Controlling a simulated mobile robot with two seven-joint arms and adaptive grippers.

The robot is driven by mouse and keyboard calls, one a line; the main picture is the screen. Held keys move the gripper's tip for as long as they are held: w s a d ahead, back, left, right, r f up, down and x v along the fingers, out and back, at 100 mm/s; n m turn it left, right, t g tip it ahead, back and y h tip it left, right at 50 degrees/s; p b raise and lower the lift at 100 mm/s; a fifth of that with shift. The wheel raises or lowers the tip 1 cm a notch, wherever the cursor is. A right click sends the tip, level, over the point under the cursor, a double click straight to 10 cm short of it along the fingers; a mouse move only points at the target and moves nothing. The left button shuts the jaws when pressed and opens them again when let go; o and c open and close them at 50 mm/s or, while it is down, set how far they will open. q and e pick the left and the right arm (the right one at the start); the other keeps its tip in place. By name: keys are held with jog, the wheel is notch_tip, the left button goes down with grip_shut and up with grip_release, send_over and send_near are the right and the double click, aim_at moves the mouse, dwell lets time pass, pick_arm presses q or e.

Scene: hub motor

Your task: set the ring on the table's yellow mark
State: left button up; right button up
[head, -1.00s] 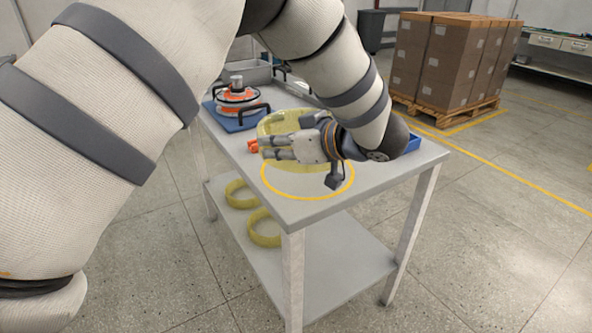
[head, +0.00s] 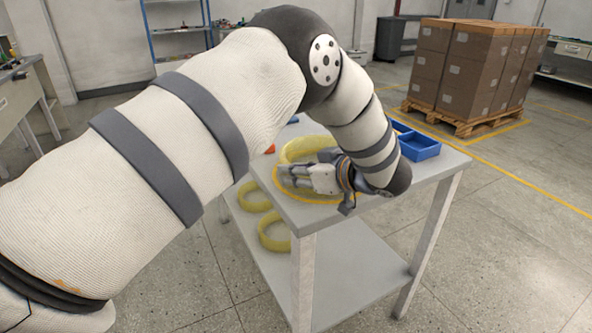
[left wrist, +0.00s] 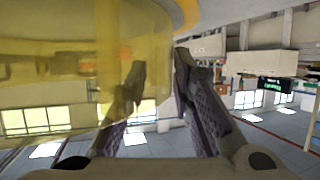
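A translucent yellow ring (head: 306,148) is at the front part of the grey table, over the area of the orange-yellow circle mark (head: 300,199). My left gripper (head: 283,177) is at the ring's near side and hides part of it. In the left wrist view, the ring's wall (left wrist: 60,85) fills the left side and runs between the two fingers (left wrist: 158,75); one finger shows through it. The fingertips are close together on the wall. Part of the mark (left wrist: 185,14) shows at the top there. Whether the ring touches the table is unclear. My right gripper is not in view.
A blue divided bin (head: 415,145) stands at the table's back right. Two more yellow rings (head: 253,196) (head: 274,232) lie on the lower shelf. Boxes on a pallet (head: 470,75) stand behind.

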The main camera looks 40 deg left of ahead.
pick_arm(q)
jog(key=shift+r, duration=0.2)
jog(key=v, duration=1.2)
jog(key=shift+s+f, duration=0.1)
